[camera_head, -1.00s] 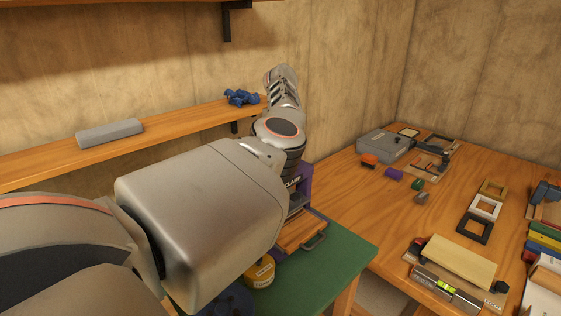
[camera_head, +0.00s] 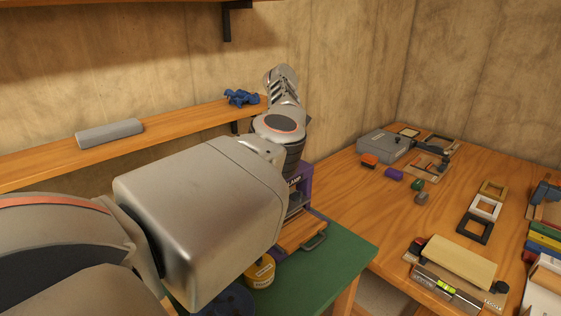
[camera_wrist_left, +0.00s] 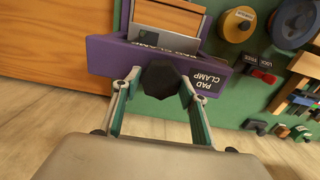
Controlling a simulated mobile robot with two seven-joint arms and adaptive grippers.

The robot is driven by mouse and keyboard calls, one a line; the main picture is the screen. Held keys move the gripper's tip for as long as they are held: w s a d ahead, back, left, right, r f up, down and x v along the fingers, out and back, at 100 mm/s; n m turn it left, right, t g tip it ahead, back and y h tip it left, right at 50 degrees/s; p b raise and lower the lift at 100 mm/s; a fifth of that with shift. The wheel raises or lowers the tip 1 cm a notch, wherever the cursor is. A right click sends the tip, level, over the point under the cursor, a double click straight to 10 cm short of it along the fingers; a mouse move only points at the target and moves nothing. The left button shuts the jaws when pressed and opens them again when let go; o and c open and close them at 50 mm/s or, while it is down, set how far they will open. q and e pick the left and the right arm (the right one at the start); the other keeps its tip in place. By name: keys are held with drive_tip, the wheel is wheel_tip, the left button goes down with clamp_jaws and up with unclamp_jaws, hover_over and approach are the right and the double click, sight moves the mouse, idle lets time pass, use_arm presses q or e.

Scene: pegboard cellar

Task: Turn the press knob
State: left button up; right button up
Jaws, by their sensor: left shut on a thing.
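The purple press (camera_head: 305,178) stands at the edge of the green mat in the head view, mostly behind my left arm. In the left wrist view its purple body (camera_wrist_left: 112,55) carries a "PAD CLAMP" label. The dark faceted press knob (camera_wrist_left: 160,80) sits at its front face. My left gripper (camera_wrist_left: 160,90) is shut on this knob, one finger on each side. In the head view my arm hides the knob and the fingers. My right gripper is not in view.
A yellow round container (camera_head: 260,272) and a blue disc (camera_wrist_left: 296,22) are beside the press on the green mat (camera_head: 335,262). A grey box (camera_head: 384,145), frames and small blocks lie on the wooden table at right. A shelf (camera_head: 180,134) runs along the wall.

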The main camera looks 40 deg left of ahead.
use_arm(q)
drive_tip(key=o, duration=1.1)
wheel_tip(320, 180, up, 12)
drive_tip(key=shift+f, duration=0.1)
idle(0.5)
